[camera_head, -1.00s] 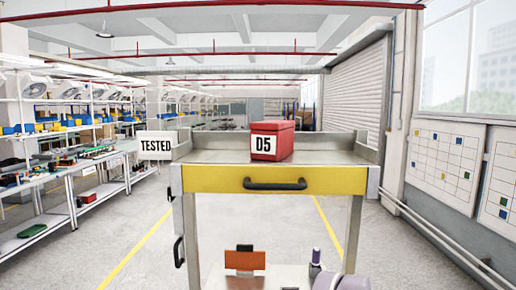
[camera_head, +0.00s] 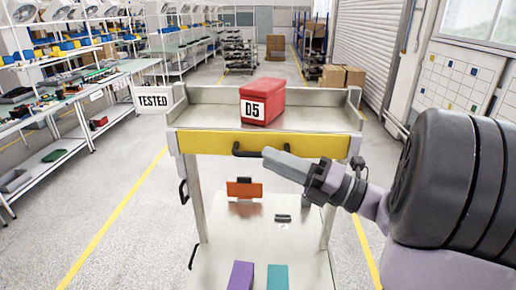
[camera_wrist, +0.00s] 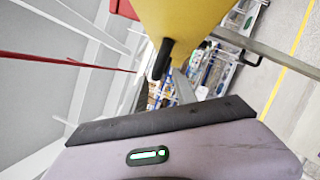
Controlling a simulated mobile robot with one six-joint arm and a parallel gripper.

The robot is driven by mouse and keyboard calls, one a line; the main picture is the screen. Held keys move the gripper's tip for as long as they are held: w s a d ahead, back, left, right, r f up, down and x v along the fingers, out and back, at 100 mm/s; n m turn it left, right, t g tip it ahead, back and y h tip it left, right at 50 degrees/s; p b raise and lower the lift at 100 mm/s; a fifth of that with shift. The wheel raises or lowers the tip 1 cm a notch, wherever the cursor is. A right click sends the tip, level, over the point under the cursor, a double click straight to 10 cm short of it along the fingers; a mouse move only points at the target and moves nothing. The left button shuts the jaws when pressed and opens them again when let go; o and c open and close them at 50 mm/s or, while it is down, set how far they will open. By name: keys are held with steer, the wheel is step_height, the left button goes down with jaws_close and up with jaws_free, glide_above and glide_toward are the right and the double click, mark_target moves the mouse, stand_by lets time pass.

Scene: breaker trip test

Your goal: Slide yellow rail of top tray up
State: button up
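The yellow rail (camera_head: 210,142) runs across the front of the top tray (camera_head: 196,116) of a metal trolley. It also fills the upper middle of the wrist view (camera_wrist: 190,22). A black handle (camera_head: 246,152) is fixed to the rail, and it shows in the wrist view (camera_wrist: 162,60). My gripper (camera_head: 272,158) is in front of the rail, its tip overlapping the handle's right part in the head view. I cannot tell whether they touch. Its fingers are seen side-on, so their opening is unclear. The rail sits level along the tray front.
A red box marked D5 (camera_head: 262,100) stands on the top tray. A TESTED sign (camera_head: 152,100) is at its left. The lower shelf (camera_head: 225,250) holds an orange piece (camera_head: 244,189), a purple block (camera_head: 241,275) and a teal block (camera_head: 278,277). Workbenches (camera_head: 80,90) stand left.

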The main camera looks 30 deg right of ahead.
steer(key=shift+x, duration=2)
steer(key=shift+c, duration=0.2)
jaws_close()
steer(key=shift+p, duration=0.3)
